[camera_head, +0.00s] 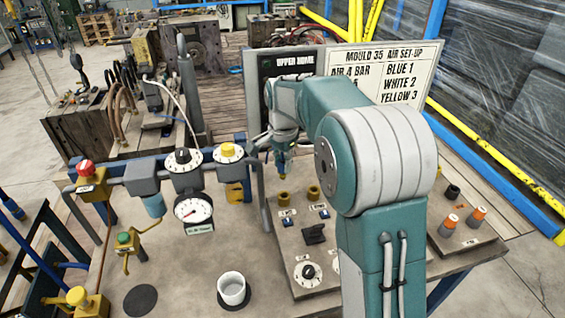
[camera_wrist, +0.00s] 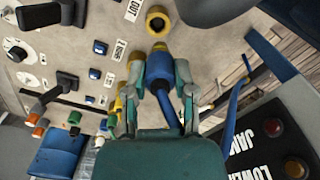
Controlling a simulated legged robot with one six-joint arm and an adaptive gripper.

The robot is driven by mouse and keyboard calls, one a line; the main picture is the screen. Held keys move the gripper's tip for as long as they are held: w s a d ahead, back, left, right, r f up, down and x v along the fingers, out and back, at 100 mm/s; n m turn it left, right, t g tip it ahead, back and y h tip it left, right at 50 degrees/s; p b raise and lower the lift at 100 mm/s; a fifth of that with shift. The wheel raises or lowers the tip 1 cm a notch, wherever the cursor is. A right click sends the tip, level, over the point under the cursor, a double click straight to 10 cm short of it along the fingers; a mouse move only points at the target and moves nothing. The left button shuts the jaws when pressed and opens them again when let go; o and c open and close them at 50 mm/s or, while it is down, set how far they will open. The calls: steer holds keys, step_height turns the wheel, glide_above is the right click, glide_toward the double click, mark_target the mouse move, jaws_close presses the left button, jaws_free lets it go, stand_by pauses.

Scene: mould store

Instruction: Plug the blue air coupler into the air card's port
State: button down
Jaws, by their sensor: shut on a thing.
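My gripper (camera_wrist: 164,72) is shut on the blue air coupler (camera_wrist: 161,66), which has a yellowish nose and a blue hose trailing behind it. In the wrist view the nose points at a brass-coloured port (camera_wrist: 157,20); I cannot tell the gap. A second brass port (camera_wrist: 137,66) is left of the coupler, partly hidden. In the head view my gripper (camera_head: 282,160) hangs above the panel, over the brass ports at left (camera_head: 284,199) and right (camera_head: 313,192). The air card (camera_head: 385,70) reads AIR 4 BAR, BLUE 1, WHITE 2, YELLOW 3. My arm hides part of it.
A pipe with a gauge (camera_head: 192,210) and knobs stands left of the panel. A white mug (camera_head: 232,288) is near the front edge. A black selector handle (camera_head: 314,234) stands on the panel. Orange-topped couplers (camera_head: 478,213) are at right. A button box (camera_wrist: 270,135) is at lower right.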

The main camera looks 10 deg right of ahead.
mark_target(283, 177)
steer(key=shift+d+f, duration=0.2)
steer(key=shift+f, duration=2.7)
steer(key=shift+f, duration=1.2)
stand_by(0.7)
steer(key=shift+c, duration=1.8)
jaws_free()
steer(key=o, duration=0.4)
steer(key=shift+c, duration=0.2)
steer(key=shift+s, duration=0.1)
steer(key=shift+r, duration=0.1)
